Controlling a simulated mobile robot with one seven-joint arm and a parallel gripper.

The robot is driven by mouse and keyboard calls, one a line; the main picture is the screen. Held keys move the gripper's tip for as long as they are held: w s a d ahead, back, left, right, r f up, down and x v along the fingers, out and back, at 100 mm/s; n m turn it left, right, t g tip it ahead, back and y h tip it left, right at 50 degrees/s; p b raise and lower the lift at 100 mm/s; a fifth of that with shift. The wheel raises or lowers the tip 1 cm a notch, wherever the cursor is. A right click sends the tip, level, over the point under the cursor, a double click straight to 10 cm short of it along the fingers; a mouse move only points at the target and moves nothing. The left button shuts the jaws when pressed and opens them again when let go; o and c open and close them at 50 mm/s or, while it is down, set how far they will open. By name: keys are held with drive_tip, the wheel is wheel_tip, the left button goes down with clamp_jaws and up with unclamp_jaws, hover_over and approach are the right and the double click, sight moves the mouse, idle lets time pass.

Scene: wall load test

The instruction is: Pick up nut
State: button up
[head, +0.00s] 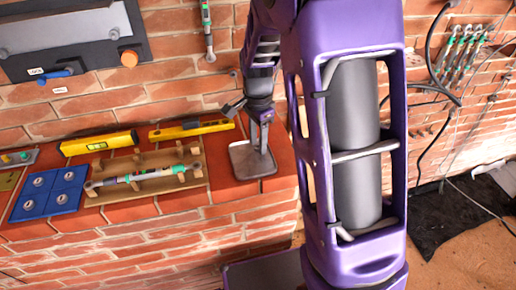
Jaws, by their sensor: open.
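My gripper (262,147) points straight down over a small grey tray (242,172) on the brick ledge, with its fingertips at or just above the tray's surface. It is open and seen nearly edge-on, so the gap between the fingers is hard to make out. I cannot make out a nut in the tray; the fingers cover part of it. Blue pads (68,197) at the ledge's left end carry several small round silver pieces, too small to identify.
Left of the tray, a wooden rack (150,160) holds a green-and-white rod (137,178). Two yellow levels (99,143) (192,129) lie behind it against the brick wall. A grey panel (70,40) and another rod (206,30) are on the wall. Cables (437,75) hang at right.

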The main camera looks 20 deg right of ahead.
clamp_jaws()
drive_tip(key=shift+r, duration=0.1)
idle(0.3)
wheel_tip(320, 180, up, 10)
drive_tip(key=p, duration=0.1)
idle(0.3)
